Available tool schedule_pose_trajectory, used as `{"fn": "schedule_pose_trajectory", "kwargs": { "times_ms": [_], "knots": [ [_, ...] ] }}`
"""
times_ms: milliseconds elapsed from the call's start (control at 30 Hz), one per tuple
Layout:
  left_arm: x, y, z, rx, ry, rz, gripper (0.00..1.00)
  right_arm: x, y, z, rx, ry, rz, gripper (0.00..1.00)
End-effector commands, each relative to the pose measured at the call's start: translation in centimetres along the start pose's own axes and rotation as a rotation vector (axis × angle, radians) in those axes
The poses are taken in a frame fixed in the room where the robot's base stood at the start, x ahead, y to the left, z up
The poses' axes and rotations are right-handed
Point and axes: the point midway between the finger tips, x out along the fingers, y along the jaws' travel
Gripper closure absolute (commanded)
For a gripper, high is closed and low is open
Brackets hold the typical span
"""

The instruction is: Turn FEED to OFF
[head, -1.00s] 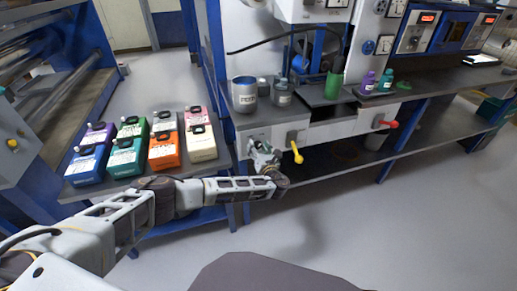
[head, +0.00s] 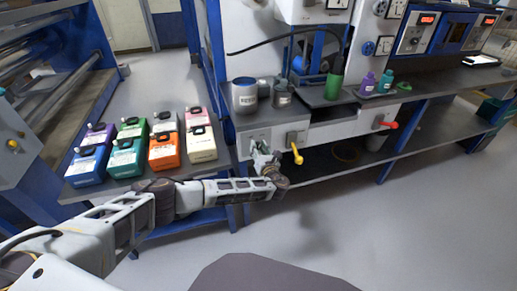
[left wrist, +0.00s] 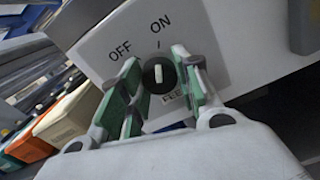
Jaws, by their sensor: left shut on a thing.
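The FEED knob (left wrist: 158,76) is a round black dial with a white pointer on a pale panel (left wrist: 110,32). OFF is printed to its upper left and ON above it; the pointer stands near upright in the picture, toward the ON mark. The FEED label is partly hidden by a finger. My left gripper (left wrist: 160,82) is shut on the knob, one green-padded finger on each side. In the head view my left gripper (head: 262,154) is at the front panel under the bench, and the knob is too small to make out. My right gripper is not in view.
A yellow-handled lever (head: 297,155) is just right of the gripper, and a red one (head: 388,124) is farther right. Coloured containers (head: 163,150) stand on a shelf to the left. A grey can (head: 245,95) stands on the bench above. The floor in front is clear.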

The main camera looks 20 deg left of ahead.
Motion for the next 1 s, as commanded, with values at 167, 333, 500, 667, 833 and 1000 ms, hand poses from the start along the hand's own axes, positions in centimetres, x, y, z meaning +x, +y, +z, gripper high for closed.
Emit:
{"fn": "schedule_pose_trajectory", "kwargs": {
  "times_ms": [167,333,500,667,833,1000],
  "knots": [
    [0.0,0.0,-0.1,-0.077,0.002,0.001,0.91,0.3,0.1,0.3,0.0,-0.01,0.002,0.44],
    [-0.1,0.0,-0.1,-0.195,0.004,0.001,0.91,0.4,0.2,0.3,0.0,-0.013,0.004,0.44],
    [-0.1,-0.1,-0.2,-0.344,0.004,0.0,0.91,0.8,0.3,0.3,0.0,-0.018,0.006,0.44],
    [-0.1,-0.1,-0.2,-0.496,0.004,0.001,0.91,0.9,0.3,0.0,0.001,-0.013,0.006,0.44],
    [-0.1,-0.1,-0.2,-0.656,0.003,0.001,0.91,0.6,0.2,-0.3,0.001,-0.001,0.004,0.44],
    [-0.1,-0.1,-0.2,-0.802,0.003,0.001,0.91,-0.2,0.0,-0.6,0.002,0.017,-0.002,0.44]
  ]
}}
